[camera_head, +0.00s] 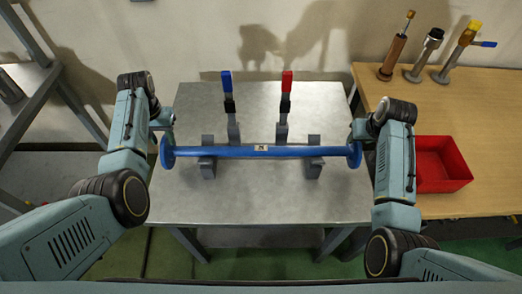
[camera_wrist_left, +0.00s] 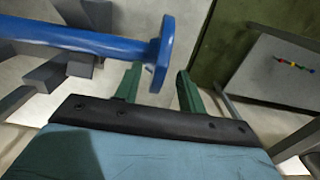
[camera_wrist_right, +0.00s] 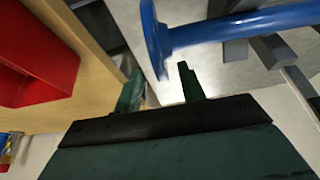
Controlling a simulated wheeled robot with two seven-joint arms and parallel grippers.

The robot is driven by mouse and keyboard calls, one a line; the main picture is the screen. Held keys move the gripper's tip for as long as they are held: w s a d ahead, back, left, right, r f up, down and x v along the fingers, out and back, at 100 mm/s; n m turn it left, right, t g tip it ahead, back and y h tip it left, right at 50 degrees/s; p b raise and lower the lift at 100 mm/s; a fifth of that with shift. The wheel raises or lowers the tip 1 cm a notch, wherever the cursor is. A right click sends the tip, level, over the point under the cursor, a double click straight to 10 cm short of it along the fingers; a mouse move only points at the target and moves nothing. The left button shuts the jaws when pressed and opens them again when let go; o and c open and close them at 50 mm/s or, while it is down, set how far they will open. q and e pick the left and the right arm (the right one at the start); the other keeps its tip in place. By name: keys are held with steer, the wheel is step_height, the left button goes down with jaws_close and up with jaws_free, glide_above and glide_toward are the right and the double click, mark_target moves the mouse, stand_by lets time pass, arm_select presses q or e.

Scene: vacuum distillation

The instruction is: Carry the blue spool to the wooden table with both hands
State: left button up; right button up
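The blue spool (camera_head: 255,151), a long bar with a round flange at each end, lies level across grey supports on the metal table (camera_head: 265,200). My left gripper (camera_head: 163,122) is at the spool's left flange (camera_head: 167,151). In the left wrist view its green fingers (camera_wrist_left: 159,72) are apart, with the flange (camera_wrist_left: 162,50) showing at the gap. My right gripper (camera_head: 362,129) is at the right flange (camera_head: 355,153). In the right wrist view its fingers (camera_wrist_right: 160,72) are apart too, with the flange (camera_wrist_right: 154,38) showing at the gap. I cannot tell whether any finger touches the spool.
The wooden table (camera_head: 470,110) stands at the right, with a red bin (camera_head: 442,165) at its front part and several upright tools (camera_head: 424,54) at its back. Two clamps with blue (camera_head: 227,84) and red (camera_head: 287,82) handles stand behind the spool. A grey metal frame is at the left.

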arm_select(q)
steer(key=shift+f, duration=1.1)
arm_select(e)
steer(key=shift+x, duration=1.1)
arm_select(q)
jaws_close()
arm_select(e)
jaws_close()
arm_select(q)
steer(key=shift+w+r, duration=0.15)
steer(key=shift+r, duration=0.1)
arm_select(e)
steer(key=shift+w+r, duration=0.15)
steer(key=shift+r, duration=0.1)
